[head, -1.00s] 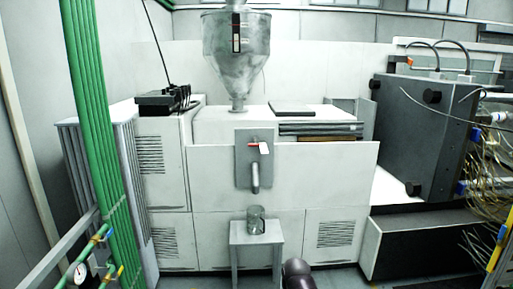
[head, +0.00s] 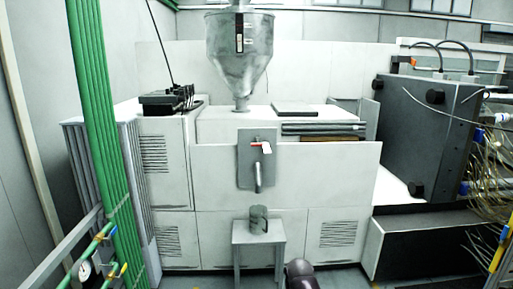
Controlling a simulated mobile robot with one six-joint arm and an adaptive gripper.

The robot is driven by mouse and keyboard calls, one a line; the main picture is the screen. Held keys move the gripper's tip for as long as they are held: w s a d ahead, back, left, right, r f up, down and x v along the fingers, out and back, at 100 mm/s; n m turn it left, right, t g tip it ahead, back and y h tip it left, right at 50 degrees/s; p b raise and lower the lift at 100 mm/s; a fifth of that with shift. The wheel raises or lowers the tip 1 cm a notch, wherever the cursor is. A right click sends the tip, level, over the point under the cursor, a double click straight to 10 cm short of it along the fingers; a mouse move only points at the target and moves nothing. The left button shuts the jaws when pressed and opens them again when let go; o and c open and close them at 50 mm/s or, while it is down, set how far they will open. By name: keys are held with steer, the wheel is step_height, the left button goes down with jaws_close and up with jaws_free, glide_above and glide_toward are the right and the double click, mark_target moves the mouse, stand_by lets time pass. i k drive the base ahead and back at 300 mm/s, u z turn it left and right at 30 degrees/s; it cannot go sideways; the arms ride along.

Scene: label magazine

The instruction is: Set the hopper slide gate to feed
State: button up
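The grey metal hopper (head: 238,62) stands on top of the white machine, with a narrow dark level strip on its front. Below it, on the machine's front, is a grey plate (head: 245,172) with a small red handle (head: 256,143) and a white tag (head: 267,148). A short grey spout (head: 258,178) hangs down from the plate. The gate's setting cannot be read at this size. My gripper is not in view; only a dark rounded part, probably of my arm, shows at the bottom edge.
A jar (head: 258,218) stands on a small grey stool (head: 258,237) below the spout. Green pipes (head: 98,110) rise at the left. A dark cabinet (head: 428,135) with loose hoses stands at the right. A black box (head: 168,101) sits on the machine's left top.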

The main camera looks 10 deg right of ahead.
mark_target(256, 144)
steer(key=k, duration=0.6)
steer(key=u, duration=0.3)
steer(key=i, duration=1.8)
steer(key=z, duration=0.4)
